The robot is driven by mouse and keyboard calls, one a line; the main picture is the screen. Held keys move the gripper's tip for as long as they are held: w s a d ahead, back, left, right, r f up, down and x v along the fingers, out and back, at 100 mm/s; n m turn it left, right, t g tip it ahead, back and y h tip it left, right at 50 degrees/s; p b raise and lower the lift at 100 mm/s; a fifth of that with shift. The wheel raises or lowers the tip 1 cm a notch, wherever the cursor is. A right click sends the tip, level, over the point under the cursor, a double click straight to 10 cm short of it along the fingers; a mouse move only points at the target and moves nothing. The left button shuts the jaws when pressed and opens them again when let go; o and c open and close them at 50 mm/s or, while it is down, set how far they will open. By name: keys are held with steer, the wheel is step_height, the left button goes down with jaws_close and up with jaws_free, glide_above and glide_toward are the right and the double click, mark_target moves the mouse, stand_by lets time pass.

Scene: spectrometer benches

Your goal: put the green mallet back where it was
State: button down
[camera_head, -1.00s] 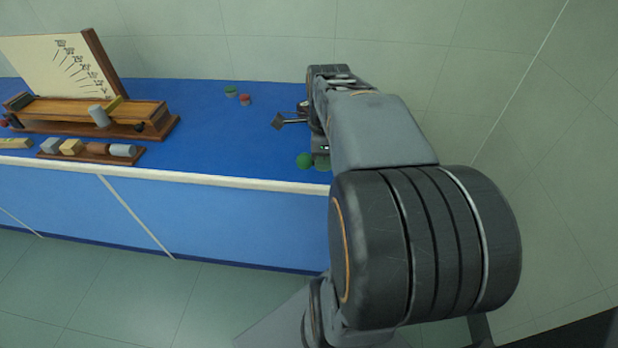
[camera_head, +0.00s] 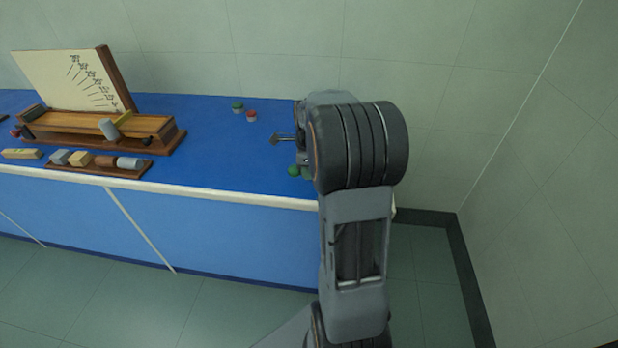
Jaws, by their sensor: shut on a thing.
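My gripper (camera_head: 288,150) is over the right end of the blue bench, partly hidden by my own arm. A dark finger-like part sticks out to its left. The green mallet shows only as a round green end (camera_head: 293,171) just below my gripper, with a darker green part beside it. It moves along with my gripper, which is shut on it. The handle and the exact grip are hidden behind my arm. I cannot tell whether the mallet touches the bench.
The blue bench (camera_head: 215,165) is clear in the middle. A green-topped jar (camera_head: 238,107) and a red-topped jar (camera_head: 251,116) stand at the back. A wooden apparatus (camera_head: 160,141) with a chart board (camera_head: 60,80) stands left, behind a wooden rack (camera_head: 100,170) of several blocks.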

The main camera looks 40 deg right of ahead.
mark_target(309, 185)
steer(key=shift+w+f, duration=0.2)
steer(key=shift+f, duration=1.6)
steer(key=shift+f, duration=0.1)
steer(key=c, duration=1.1)
jaws_free()
